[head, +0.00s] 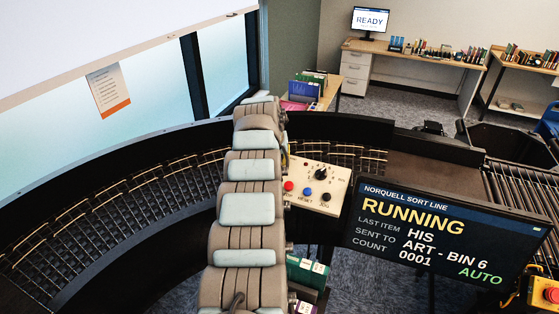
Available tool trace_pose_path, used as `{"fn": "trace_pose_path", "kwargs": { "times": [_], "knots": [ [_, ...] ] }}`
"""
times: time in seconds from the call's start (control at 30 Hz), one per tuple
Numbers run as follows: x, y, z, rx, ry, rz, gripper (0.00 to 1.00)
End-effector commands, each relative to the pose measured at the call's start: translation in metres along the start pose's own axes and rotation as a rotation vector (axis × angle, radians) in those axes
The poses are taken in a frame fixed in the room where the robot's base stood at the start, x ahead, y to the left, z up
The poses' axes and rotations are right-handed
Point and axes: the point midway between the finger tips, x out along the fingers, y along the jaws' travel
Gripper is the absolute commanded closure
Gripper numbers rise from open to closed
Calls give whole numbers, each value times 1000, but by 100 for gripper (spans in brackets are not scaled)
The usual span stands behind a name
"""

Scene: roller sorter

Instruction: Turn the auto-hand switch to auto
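A cream control panel (333,178) stands at the inner side of the curved conveyor, just right of my arm. Its black rotary switch (320,174) is at the upper middle; the labels around it are too small to read surely, so I cannot tell its setting from the knob. Below it are a red button (289,187), a blue button (308,191) and a black button (326,197). The sort line screen (448,237) reads RUNNING, with AUTO in green at its lower right. My arm crosses the middle of the view; my gripper is not visible.
The dark curved roller conveyor (130,205) sweeps behind and left of my arm. The screen stands close to the panel's right. A yellow box with a red button (551,294) is at the lower right edge. Books (307,271) sit below the panel. Desks (415,57) stand far back.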

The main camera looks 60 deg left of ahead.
Motion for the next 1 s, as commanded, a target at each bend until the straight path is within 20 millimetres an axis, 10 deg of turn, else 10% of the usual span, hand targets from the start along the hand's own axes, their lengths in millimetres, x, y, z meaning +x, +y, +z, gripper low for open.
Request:
{"fn": "trace_pose_path", "kwargs": {
  "times": [0.97, 1.0],
  "knots": [
    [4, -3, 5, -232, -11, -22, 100],
    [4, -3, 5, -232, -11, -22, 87]
  ]
}}
